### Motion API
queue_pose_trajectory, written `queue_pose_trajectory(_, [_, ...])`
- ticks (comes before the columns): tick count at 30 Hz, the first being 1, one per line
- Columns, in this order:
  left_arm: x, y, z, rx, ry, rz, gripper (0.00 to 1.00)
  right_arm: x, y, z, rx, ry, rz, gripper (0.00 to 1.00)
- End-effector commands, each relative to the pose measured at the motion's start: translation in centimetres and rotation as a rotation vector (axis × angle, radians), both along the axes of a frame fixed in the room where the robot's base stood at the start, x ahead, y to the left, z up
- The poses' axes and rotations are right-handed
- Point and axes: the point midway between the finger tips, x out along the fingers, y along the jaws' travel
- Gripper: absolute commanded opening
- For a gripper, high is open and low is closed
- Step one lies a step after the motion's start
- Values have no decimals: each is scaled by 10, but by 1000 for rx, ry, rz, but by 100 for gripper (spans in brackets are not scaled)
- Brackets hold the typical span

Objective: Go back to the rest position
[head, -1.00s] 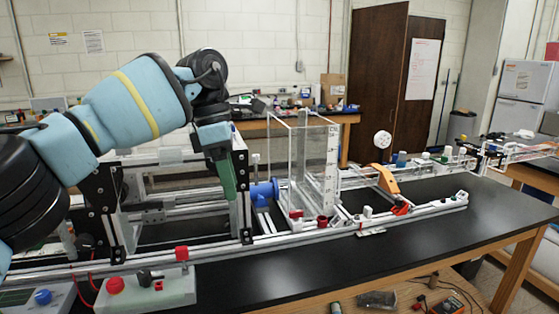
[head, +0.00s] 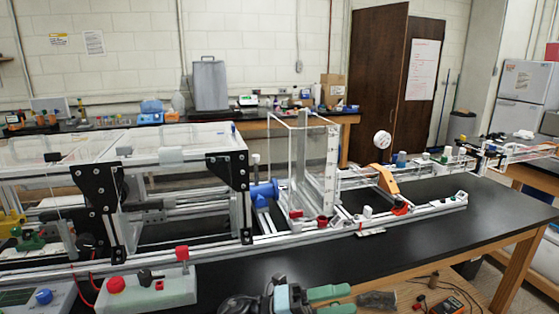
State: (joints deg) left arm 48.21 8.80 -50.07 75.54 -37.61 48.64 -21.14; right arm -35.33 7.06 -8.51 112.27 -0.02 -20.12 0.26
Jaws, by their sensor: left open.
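My left gripper (head: 350,299) is at the bottom edge of the head view, right of centre. Its two green fingers point to the right and stand apart, with nothing seen between them. Its dark and light blue wrist shows beside them, cut off by the lower edge. It is in front of the extrusion frame (head: 215,246) and apart from it. My right gripper is not in view.
A clear tank (head: 311,165) and an orange arched part (head: 387,180) stand on the frame. A control box (head: 150,292) with a red button is at the lower left. The black bench top (head: 440,228) is bare at the right. A multimeter (head: 447,305) lies at the lower right.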

Motion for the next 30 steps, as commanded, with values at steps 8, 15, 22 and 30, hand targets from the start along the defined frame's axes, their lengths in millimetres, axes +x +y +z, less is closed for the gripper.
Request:
queue_pose_trajectory(8, [4,48,-61,-234,542,283,58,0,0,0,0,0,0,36])
queue_pose_trajectory(15, [-12,115,-144,-383,1013,539,58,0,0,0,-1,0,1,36])
queue_pose_trajectory(22, [-67,190,-236,-492,1453,794,58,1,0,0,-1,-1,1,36])
queue_pose_trajectory(30, [-180,271,-323,-581,1916,1093,58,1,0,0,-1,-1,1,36])
